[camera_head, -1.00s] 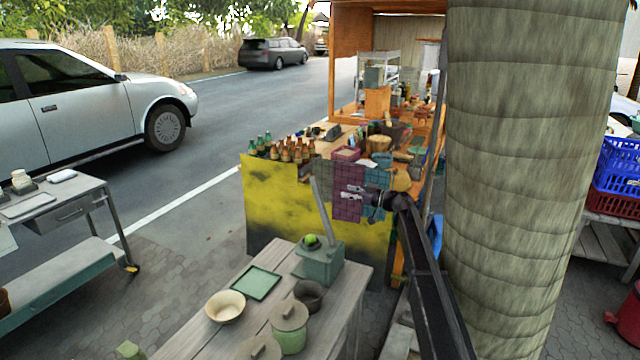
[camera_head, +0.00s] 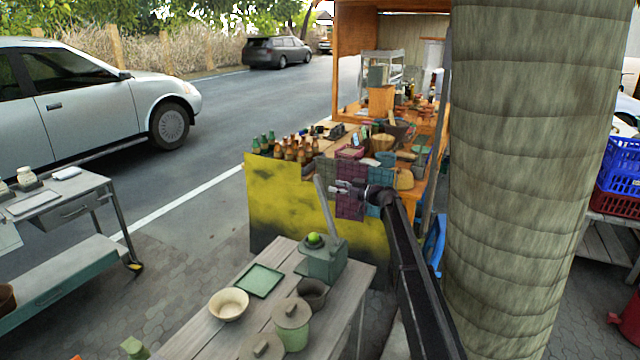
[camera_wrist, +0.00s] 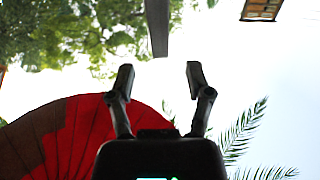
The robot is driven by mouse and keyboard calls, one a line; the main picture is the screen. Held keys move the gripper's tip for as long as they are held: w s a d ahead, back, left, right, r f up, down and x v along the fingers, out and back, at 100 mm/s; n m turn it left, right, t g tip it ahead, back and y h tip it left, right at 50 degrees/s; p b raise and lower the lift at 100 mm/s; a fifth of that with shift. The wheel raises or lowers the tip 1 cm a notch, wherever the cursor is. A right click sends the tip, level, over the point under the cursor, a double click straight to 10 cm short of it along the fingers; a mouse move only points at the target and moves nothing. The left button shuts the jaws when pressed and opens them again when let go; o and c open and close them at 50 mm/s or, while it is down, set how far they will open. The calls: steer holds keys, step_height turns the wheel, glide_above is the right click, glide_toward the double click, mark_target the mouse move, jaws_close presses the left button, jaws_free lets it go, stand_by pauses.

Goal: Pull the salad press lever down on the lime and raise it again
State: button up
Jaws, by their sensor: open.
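The salad press (camera_head: 322,262) is a green-grey block on the near wooden table. Its flat grey lever (camera_head: 326,208) stands raised, leaning a little to the left. The green lime (camera_head: 313,238) sits on the press beside the lever's foot. My gripper (camera_head: 338,187) is open and empty, close to the lever's upper part on its right; I cannot tell if they touch. The wrist view looks upward: my gripper (camera_wrist: 159,70) shows two spread fingers, with the end of the grey lever (camera_wrist: 157,30) above and between the fingertips.
The near table (camera_head: 200,335) also holds a green tray (camera_head: 259,280), a cream bowl (camera_head: 229,304), a dark bowl (camera_head: 312,292) and lidded pots (camera_head: 291,328). A thick pillar (camera_head: 535,180) stands close right of my arm. A stall with bottles (camera_head: 290,147) is behind.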

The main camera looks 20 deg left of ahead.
mark_target(321, 182)
steer(key=a, duration=0.7)
steer(key=shift+w+a, duration=0.1)
steer(key=shift+w, duration=0.2)
jaws_close()
